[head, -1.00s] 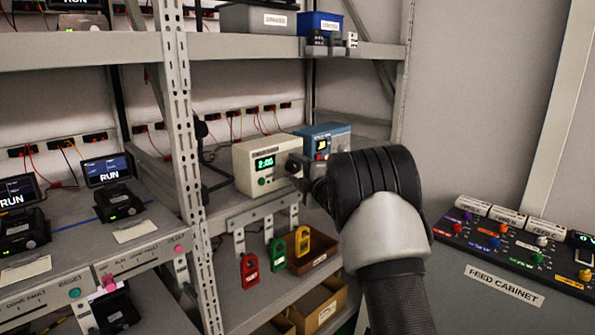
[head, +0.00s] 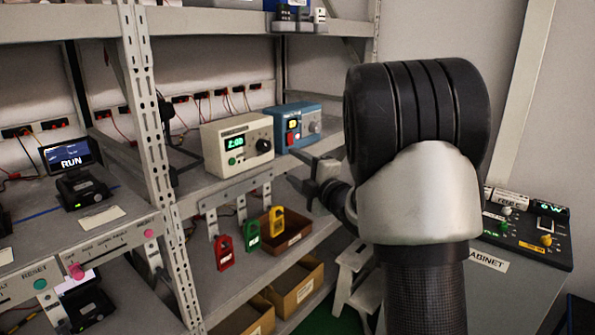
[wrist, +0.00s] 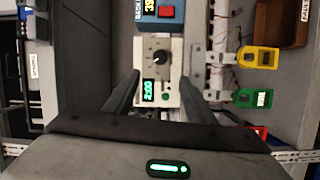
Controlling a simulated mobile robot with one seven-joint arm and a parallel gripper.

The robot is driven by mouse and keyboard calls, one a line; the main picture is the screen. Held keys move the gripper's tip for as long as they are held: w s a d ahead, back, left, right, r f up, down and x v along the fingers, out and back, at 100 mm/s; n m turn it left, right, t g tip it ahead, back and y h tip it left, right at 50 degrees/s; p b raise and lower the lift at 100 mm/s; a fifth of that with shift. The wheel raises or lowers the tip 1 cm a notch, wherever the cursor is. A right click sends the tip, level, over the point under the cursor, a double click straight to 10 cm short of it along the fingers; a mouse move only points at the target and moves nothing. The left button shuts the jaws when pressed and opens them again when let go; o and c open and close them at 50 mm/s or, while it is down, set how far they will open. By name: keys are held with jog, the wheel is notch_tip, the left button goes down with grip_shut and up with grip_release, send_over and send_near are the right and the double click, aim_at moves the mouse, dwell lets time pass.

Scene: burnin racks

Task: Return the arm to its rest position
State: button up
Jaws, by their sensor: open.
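My arm (head: 418,190) stands bent in the right half of the head view, its dark joint large and close to the camera. My gripper (head: 312,178) is partly hidden by the arm and sits in front of the shelf, apart from the cream timer box (head: 238,145). In the wrist view my gripper (wrist: 160,76) shows two spread dark fingers with nothing held between them. The cream box, with a lit green display and a black knob, lies beyond them. It stands on the middle shelf beside a blue box (head: 297,125) with a red switch.
Red (head: 224,252), green (head: 252,236) and yellow (head: 277,222) tags hang below the shelf's front edge. Cardboard bins (head: 297,287) sit lower. The feed cabinet (head: 525,250) stands at right behind my arm, a step stool (head: 352,275) beside it. A rack post (head: 160,160) rises at left.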

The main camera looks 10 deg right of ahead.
jog(key=shift+s+d, duration=0.1)
jog(key=shift+s, duration=0.25)
jog(key=s+d+r+m+g+h, duration=0.35)
jog(key=s+m+h, duration=0.25)
jog(key=s+m, duration=0.4)
jog(key=s+a+f+m+g, duration=0.2)
jog(key=s+a+m+g, duration=0.1)
jog(key=s, duration=0.6)
jog(key=s+a+f+m+g, duration=0.2)
jog(key=s+m, duration=0.2)
jog(key=s, duration=0.6)
jog(key=s+a+f+m+g, duration=0.2)
jog(key=s+a+m+g, duration=0.1)
jog(key=s, duration=0.6)
notch_tip(320, 180, up, 12)
jog(key=s+p, duration=0.1)
jog(key=p, duration=1.2)
jog(key=shift+r+y, duration=0.2)
jog(key=shift+y, duration=0.2)
